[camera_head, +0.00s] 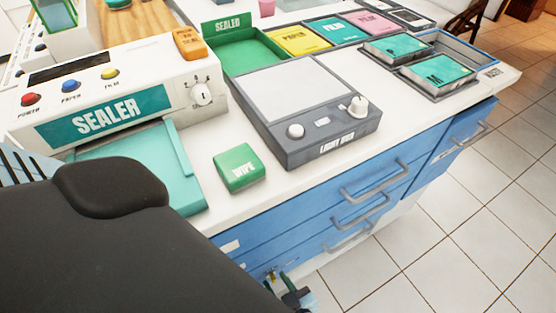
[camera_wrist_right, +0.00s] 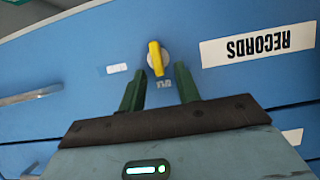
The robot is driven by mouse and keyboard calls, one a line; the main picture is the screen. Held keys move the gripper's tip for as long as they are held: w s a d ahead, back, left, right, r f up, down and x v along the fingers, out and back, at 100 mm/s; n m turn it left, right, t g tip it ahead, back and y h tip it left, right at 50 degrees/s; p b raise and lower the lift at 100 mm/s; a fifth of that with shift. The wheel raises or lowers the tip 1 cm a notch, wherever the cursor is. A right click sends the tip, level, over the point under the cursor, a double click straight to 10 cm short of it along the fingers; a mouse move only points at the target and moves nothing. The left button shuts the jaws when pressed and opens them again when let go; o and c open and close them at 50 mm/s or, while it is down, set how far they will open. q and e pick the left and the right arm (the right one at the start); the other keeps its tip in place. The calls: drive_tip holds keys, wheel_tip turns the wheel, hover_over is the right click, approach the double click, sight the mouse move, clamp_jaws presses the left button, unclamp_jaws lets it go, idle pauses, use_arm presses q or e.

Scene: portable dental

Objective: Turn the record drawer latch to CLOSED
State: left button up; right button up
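The record drawer latch (camera_wrist_right: 155,58) is a yellow bar handle on a pale round base, set on a blue drawer front. In the right wrist view the bar stands nearly upright. A small white label (camera_wrist_right: 117,68) lies to its left and another small marking is just below it; neither is legible. My right gripper (camera_wrist_right: 160,74) is open, its two dark green fingers apart and pointing at the latch, one tip to each side of and just below it. No grip on the latch shows. In the head view my right gripper (camera_head: 290,293) is partly visible low beside the drawers. My left gripper is not in view.
A RECORDS label (camera_wrist_right: 258,46) appears upside down beside the latch. Grey drawer handles (camera_head: 361,208) stick out from the blue cabinet. The white counter (camera_head: 300,182) above holds a sealer (camera_head: 110,95), a light box (camera_head: 300,110) and a green wipe box (camera_head: 239,167). Tiled floor right of the cabinet is clear.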

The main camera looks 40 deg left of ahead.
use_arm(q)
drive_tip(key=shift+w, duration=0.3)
use_arm(e)
drive_tip(key=shift+w+a, duration=0.1)
drive_tip(key=shift+a, duration=0.05)
drive_tip(key=shift+c, duration=0.3)
clamp_jaws()
